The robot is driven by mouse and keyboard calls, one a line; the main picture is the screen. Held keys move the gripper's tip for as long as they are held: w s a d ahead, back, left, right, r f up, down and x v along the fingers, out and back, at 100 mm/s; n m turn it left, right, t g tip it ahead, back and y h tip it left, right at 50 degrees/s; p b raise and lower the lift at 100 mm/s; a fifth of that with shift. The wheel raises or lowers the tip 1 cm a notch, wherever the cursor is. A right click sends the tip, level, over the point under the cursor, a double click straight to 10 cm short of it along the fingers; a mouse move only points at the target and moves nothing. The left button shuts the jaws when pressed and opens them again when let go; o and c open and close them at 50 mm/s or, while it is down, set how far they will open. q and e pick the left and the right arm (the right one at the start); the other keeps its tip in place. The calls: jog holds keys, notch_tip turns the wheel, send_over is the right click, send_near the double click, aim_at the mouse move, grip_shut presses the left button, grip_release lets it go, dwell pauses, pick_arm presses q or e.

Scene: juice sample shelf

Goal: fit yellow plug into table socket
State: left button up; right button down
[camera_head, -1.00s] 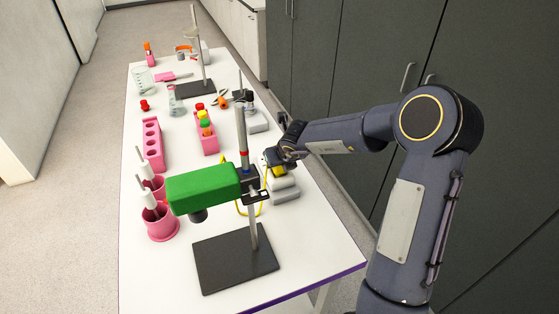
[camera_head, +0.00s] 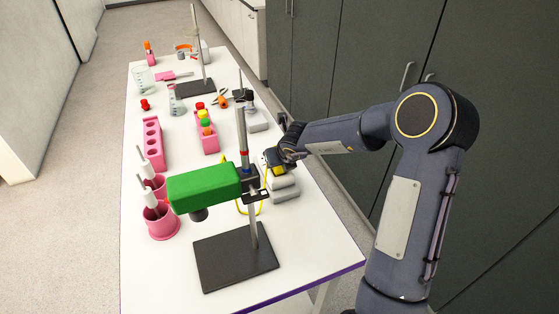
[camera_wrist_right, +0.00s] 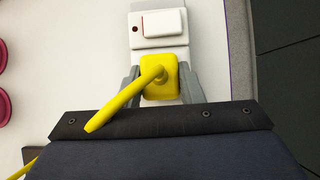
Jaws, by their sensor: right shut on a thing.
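The yellow plug (camera_wrist_right: 160,78) is between the two fingers of my right gripper (camera_wrist_right: 162,82) in the right wrist view. The gripper is shut on it, and its yellow cord bends toward the lower left. The plug sits at the near end of the light grey table socket (camera_wrist_right: 160,40), which has a white switch and a small red light. I cannot tell whether its pins are in. In the head view my right gripper (camera_head: 274,164) is over the table socket (camera_head: 280,185) at the table's right edge. My left gripper is not in view.
A stand with a green device (camera_head: 205,188) and dark base (camera_head: 236,262) stands close left of my gripper. Pink cups (camera_head: 160,222) and pink racks (camera_head: 152,143) are further left. Another grey socket box (camera_head: 256,121) lies behind. Dark cabinets (camera_head: 350,80) border the right.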

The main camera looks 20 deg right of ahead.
jog(key=shift+s+f, duration=0.15)
jog(key=shift+f, duration=0.15)
jog(key=c, duration=1.3)
grip_release()
jog(key=o, duration=0.4)
jog(key=shift+w, duration=0.2)
jog(key=shift+s+r, duration=0.1)
jog(key=shift+r, duration=0.05)
jog(key=shift+s+r, duration=0.1)
jog(key=shift+r, duration=0.15)
jog(key=p+v, duration=0.1)
jog(key=v, duration=0.6)
jog(key=shift+s, duration=0.2)
